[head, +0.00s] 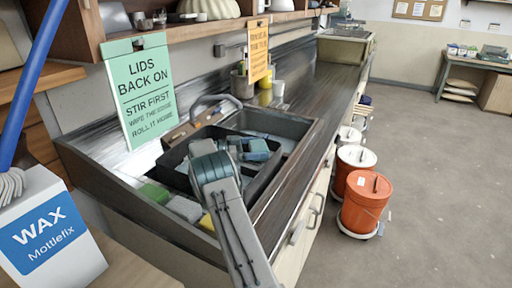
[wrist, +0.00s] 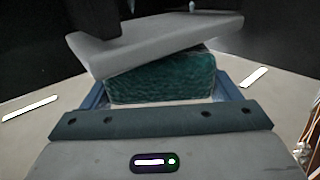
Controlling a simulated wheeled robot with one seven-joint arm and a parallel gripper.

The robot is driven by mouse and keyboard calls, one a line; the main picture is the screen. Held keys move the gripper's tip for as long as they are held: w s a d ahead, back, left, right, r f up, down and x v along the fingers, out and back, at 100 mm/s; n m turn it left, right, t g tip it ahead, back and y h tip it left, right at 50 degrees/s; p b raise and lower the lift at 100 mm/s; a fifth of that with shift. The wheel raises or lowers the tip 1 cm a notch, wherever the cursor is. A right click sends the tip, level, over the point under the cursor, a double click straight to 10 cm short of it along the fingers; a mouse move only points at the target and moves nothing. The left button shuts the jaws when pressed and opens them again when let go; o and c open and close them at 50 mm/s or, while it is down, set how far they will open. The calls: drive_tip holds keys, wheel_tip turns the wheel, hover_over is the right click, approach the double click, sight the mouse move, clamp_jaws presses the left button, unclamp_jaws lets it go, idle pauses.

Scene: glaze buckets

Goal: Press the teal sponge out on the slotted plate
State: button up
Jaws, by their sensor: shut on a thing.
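The teal sponge (wrist: 160,78) sits between the two blue fingers of my gripper (wrist: 160,92) in the wrist view, and the gripper is shut on it. A pale grey slab (wrist: 160,42) lies across the sponge's far side at a tilt and appears to touch it. No slots show on it, so I cannot tell whether it is the slotted plate. In the head view my gripper (head: 247,148) is low over the dark basin (head: 262,183) in the counter. My own arm hides part of the basin there, and the sponge is hard to make out.
A green block (head: 155,194), a grey block (head: 184,207) and a yellow block (head: 207,222) lie along the basin's near left side. A tap (head: 212,102) and a green sign (head: 142,92) stand behind. Orange buckets (head: 366,203) stand on the floor at right. A wax box (head: 45,235) is front left.

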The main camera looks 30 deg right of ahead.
drive_tip(key=shift+f+b, duration=0.35)
drive_tip(key=shift+f, duration=0.95)
idle(2.8)
drive_tip(key=shift+r+p, duration=2.25)
drive_tip(key=shift+r, duration=1.4)
